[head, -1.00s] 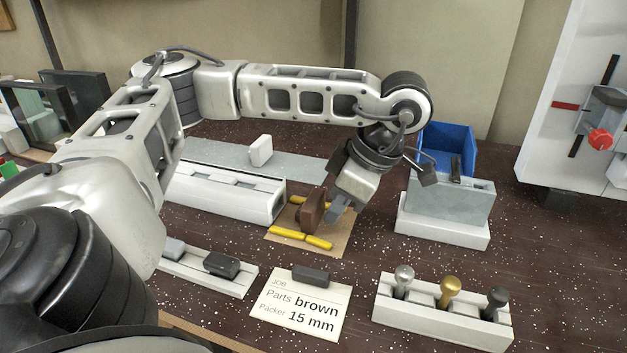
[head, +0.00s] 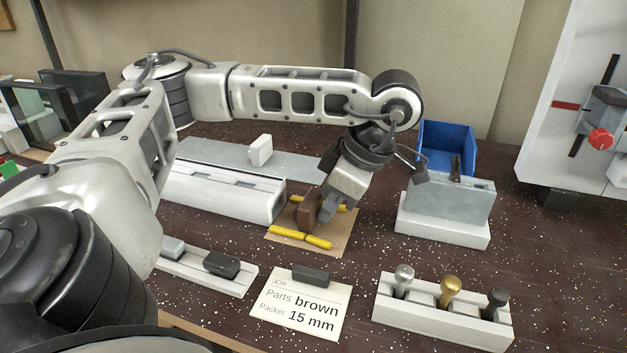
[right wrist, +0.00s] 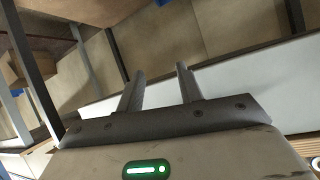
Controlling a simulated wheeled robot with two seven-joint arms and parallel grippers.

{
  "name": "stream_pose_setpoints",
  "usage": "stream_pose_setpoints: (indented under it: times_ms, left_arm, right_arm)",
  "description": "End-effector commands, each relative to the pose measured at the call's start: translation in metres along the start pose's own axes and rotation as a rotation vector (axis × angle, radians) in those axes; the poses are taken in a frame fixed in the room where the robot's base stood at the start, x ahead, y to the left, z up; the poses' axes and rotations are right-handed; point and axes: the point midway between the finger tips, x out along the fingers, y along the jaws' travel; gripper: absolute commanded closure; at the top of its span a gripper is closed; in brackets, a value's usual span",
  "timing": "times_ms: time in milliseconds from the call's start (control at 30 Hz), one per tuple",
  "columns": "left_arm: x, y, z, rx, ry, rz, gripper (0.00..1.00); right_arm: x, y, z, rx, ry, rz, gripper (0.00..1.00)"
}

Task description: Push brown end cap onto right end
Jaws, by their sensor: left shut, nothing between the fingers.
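The brown end cap (head: 306,211) stands upright on the tan mat (head: 338,243), just beyond the right end of the white profile (head: 222,192). I cannot tell whether it touches the profile's end. My left gripper (head: 325,213) is shut and empty, its fingertips pointing down against or very close to the cap's right side. The gripper hides part of the cap. My right gripper (right wrist: 160,90) shows only in the right wrist view, its two fingers apart with nothing between them.
Yellow strips (head: 300,237) lie on the mat. A job card (head: 300,308) reading brown and 15 mm lies in front. A grey block on a white base (head: 440,231), a blue bin (head: 447,140) and a rack of knobbed pins (head: 440,320) stand to the right.

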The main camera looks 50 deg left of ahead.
Motion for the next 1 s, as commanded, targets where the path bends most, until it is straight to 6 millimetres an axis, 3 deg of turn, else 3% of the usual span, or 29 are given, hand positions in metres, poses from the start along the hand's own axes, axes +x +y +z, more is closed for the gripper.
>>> stream_pose_setpoints:
  times_ms: [1000]
  left_arm:
    - [0.014, 0.000, -0.034, 0.000, 0.000, 0.000, 1.00]
  right_arm:
    - [0.002, 0.000, 0.002, 0.000, 0.002, 0.000, 0.64]
